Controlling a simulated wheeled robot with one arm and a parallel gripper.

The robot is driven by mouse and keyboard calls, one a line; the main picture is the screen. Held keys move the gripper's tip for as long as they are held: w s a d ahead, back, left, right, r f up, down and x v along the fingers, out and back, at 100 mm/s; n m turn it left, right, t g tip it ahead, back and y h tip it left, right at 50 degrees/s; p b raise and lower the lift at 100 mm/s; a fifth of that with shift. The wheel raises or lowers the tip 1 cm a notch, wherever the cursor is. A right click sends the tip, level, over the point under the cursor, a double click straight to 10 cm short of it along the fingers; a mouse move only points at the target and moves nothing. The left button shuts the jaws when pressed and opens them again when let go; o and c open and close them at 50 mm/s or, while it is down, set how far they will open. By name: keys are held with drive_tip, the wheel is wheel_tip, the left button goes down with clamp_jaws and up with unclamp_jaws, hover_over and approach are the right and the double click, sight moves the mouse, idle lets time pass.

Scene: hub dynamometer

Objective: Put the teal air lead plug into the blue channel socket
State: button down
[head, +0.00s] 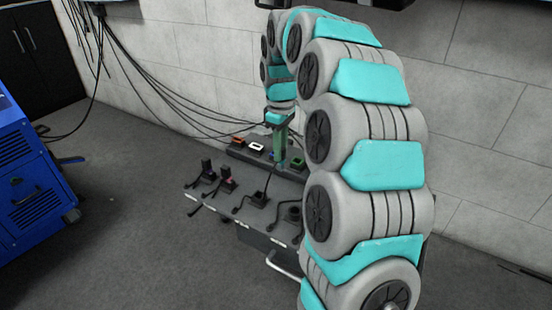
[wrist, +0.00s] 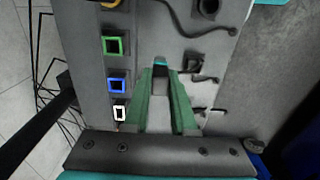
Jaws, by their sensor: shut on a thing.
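My gripper (head: 281,150) points down over the bench, and its green fingers also show in the wrist view (wrist: 161,80). The fingers are shut on the teal air lead plug (wrist: 161,63), of which only a small teal and dark part shows between the tips. The blue channel socket (wrist: 116,85) is a blue-framed square opening in the wrist view, left of the fingers and apart from the plug. In the head view the blue socket (head: 272,154) is partly hidden beside my gripper.
The green (wrist: 113,45) and white (wrist: 119,113) sockets flank the blue one. Dark leads with holders (head: 226,176) stand along the bench's front. A blue cabinet (head: 32,185) is at left; loose cables hang along the wall.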

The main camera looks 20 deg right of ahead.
drive_tip(key=w+a+p, duration=0.1)
drive_tip(key=w+a, duration=0.2)
drive_tip(key=w, duration=0.1)
drive_tip(key=shift+w+a+p, duration=0.4)
idle(0.4)
drive_tip(key=shift+d, duration=0.1)
drive_tip(key=w+d+p, duration=0.2)
drive_tip(key=w+d, duration=0.3)
drive_tip(key=d, duration=0.1)
idle(1.2)
drive_tip(key=shift+d, duration=0.1)
drive_tip(key=shift+f, duration=0.1)
drive_tip(key=shift+f, duration=0.4)
drive_tip(key=shift+f, duration=0.15)
idle(0.6)
drive_tip(key=shift+f, duration=0.7)
drive_tip(key=shift+f, duration=0.65)
